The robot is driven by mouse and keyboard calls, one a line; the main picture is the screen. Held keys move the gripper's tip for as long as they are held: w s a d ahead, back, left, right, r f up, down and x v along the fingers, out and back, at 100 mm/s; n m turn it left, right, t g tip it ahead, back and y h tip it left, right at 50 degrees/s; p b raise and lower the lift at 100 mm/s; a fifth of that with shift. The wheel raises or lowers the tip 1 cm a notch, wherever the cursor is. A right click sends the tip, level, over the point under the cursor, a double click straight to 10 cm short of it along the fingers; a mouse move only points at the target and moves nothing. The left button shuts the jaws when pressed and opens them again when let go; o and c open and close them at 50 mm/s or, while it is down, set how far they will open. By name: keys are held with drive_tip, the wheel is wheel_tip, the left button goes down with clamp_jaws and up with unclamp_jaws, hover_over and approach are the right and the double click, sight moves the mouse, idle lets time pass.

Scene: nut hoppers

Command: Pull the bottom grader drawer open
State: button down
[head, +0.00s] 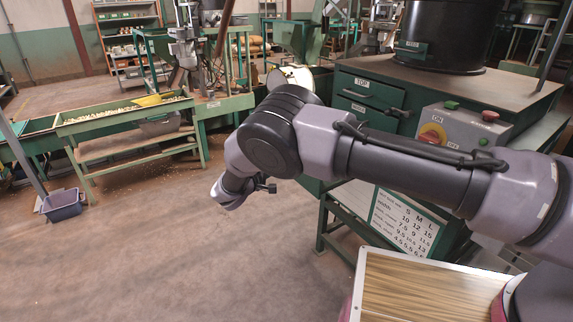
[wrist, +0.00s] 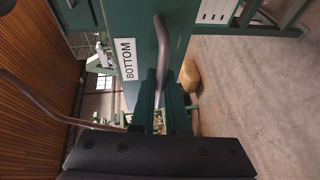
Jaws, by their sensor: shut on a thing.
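The bottom drawer (wrist: 145,15) has a green front with a white "BOTTOM" label (wrist: 126,60), seen turned sideways in the wrist view. Its grey bar handle (wrist: 161,45) runs down between the two dark green fingers of my gripper (wrist: 164,100). My gripper is shut on the handle, next to the label. In the head view my arm hides the bottom drawer and its handle, and my fingertips do not show clearly. I cannot tell how far the drawer stands out from the cabinet.
The green grader cabinet (head: 449,76) bears a top drawer (head: 370,94), a control box (head: 465,125) and a dark drum (head: 445,35). A size chart (head: 402,222) hangs below. A blue bin (head: 63,205) stands on the floor at left. The middle floor is clear.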

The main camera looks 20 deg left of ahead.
drive_tip(key=shift+s+a, duration=0.25)
drive_tip(key=shift+s, duration=0.15)
drive_tip(key=c, duration=0.9)
unclamp_jaws()
drive_tip(key=v, duration=1)
drive_tip(key=shift+s+a, duration=0.1)
drive_tip(key=shift+s, duration=0.25)
